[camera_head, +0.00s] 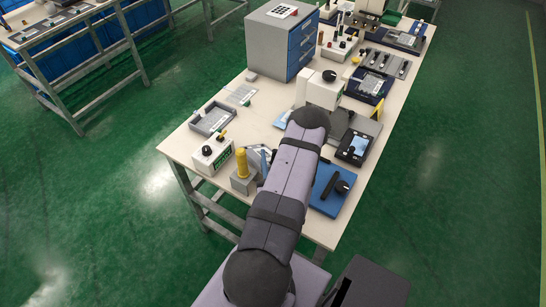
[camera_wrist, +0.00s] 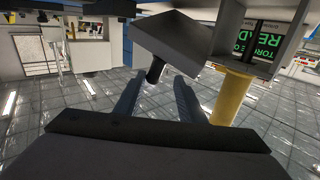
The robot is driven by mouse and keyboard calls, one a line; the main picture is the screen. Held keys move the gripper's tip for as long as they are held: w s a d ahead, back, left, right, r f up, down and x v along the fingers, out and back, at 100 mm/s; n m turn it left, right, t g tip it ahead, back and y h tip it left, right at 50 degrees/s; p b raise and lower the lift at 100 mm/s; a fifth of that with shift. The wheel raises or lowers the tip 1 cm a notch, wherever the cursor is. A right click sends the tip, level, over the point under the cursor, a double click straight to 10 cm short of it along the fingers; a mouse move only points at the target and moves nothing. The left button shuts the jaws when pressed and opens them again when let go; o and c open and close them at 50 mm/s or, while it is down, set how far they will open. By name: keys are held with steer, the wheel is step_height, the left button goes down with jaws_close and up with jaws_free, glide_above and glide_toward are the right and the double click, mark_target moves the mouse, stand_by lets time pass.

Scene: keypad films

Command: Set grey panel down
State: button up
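In the wrist view, which looks upside down, the grey panel (camera_wrist: 172,36) is a flat grey plate with a short black knob (camera_wrist: 155,70) on it. My gripper (camera_wrist: 158,84) shows two blue-grey fingers spread apart, with the knob between their tips. I see gaps between the knob and both fingers. I cannot tell what lies under the panel. In the head view my gripper (camera_head: 262,158) is partly hidden by my arm, low over the near left of the workbench. I cannot make out the panel there.
A grey block with a yellow post (camera_head: 242,163) stands close beside my gripper; the yellow post (camera_wrist: 231,98) also shows in the wrist view. A white control box (camera_head: 212,154) and a grey tray (camera_head: 212,122) are to the left. A blue fixture (camera_head: 329,190) lies right of my arm.

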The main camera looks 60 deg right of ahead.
steer(key=shift+r, duration=0.15)
steer(key=shift+r+p, duration=0.6)
steer(key=shift+p, duration=0.1)
steer(key=shift+f+b, duration=0.35)
steer(key=shift+b, duration=0.35)
steer(key=shift+r+b+v, duration=0.2)
steer(key=shift+b+v, duration=1.8)
steer(key=shift+b, duration=0.8)
